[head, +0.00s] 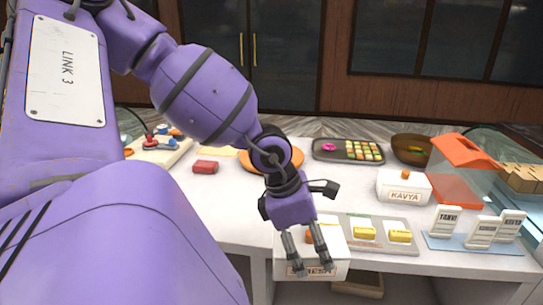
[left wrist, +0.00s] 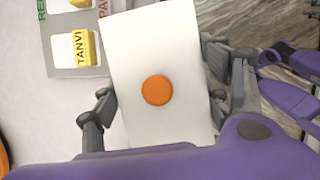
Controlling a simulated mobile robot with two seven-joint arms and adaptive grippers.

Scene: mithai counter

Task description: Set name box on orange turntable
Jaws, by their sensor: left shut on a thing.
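The name box is white with an orange knob; in the head view the box (head: 283,268) is at the counter's front, with orange lettering on its front that is partly covered by my fingers. My left gripper (head: 311,270) is shut on this box, one finger on each side. The left wrist view shows the box's white top (left wrist: 140,45) and round orange knob between the fingers. The orange turntable (head: 251,159) lies farther back on the counter, partly hidden by my left wrist.
A grey tray (head: 383,245) with yellow name blocks is right beside the box. Another white box marked KAVYA (head: 404,187), name cards on a blue base (head: 470,244), and an orange-topped clear case (head: 462,152) stand right.

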